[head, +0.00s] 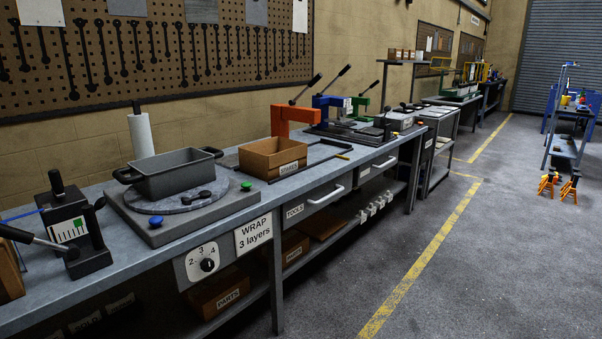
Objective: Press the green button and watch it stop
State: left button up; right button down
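A small green button (246,186) sits on the right corner of a flat grey machine base (205,216) on the workbench. A blue button (155,221) sits on the near left part of the same base. A round grey turntable (160,206) lies on the base, with a grey two-handled tub (176,176) on it. A small black part (196,197) lies in front of the tub. A single frame does not show whether the turntable is turning. Neither of my grippers is in view.
A dial marked 2, 3, 4 (207,265) and a sign "WRAP 3 layers" (253,234) are on the bench front. A black lever device (75,232) stands left of the base. A cardboard box (272,158) stands behind right. The floor on the right (500,260) is clear.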

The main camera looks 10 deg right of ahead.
aim_at(246, 186)
jog(key=z, duration=0.4)
jog(key=i, duration=1)
jog(key=u, duration=0.45)
jog(key=i, duration=0.7)
jog(key=u, duration=0.45)
